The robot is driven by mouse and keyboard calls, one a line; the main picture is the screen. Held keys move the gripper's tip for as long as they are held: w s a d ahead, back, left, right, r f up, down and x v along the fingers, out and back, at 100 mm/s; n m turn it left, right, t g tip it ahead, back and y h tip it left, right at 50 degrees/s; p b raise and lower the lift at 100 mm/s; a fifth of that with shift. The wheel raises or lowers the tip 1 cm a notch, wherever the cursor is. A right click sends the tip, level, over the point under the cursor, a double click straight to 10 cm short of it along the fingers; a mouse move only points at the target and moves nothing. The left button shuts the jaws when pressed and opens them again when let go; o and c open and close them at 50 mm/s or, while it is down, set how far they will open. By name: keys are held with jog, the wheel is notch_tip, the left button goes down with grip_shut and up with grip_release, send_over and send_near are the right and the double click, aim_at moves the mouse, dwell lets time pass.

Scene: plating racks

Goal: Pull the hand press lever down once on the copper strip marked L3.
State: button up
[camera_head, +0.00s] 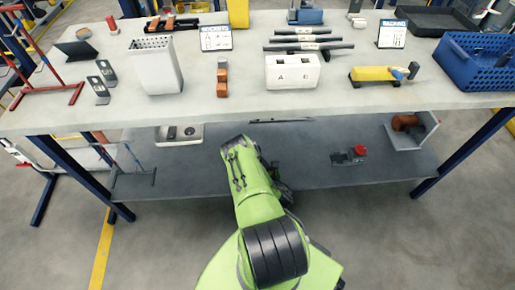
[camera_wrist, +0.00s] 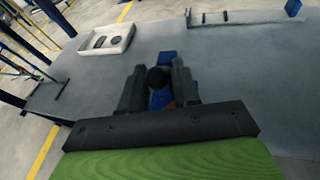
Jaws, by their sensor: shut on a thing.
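My gripper (camera_wrist: 159,72) is shut on a round black knob (camera_wrist: 158,79) in the wrist view. The knob appears to be the end of the hand press lever. Blue parts of what looks like the press (camera_wrist: 164,97) show behind and below the knob, over the grey lower shelf. A small copper-brown patch shows beside the right finger; I cannot tell whether it is the strip, and no L3 mark is readable. In the head view my green arm reaches to the lower shelf and hides the press and most of my gripper.
The bench top (camera_head: 320,98) above is crowded, with a white A/B block (camera_head: 292,72) and a blue basket (camera_head: 475,65).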

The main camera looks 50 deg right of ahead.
jog(key=shift+s+a+f, duration=0.3)
jog(key=shift+a+f, duration=0.1)
jog(key=shift+f, duration=0.2)
jog(key=shift+w+d+r, duration=0.45)
jog(key=shift+r, duration=0.3)
jog(key=shift+d, duration=0.1)
jog(key=shift+w+d+r+p, duration=0.3)
jog(key=shift+w+d+r, duration=0.75)
jog(key=shift+w+d, duration=0.15)
jog(key=shift+c, duration=0.2)
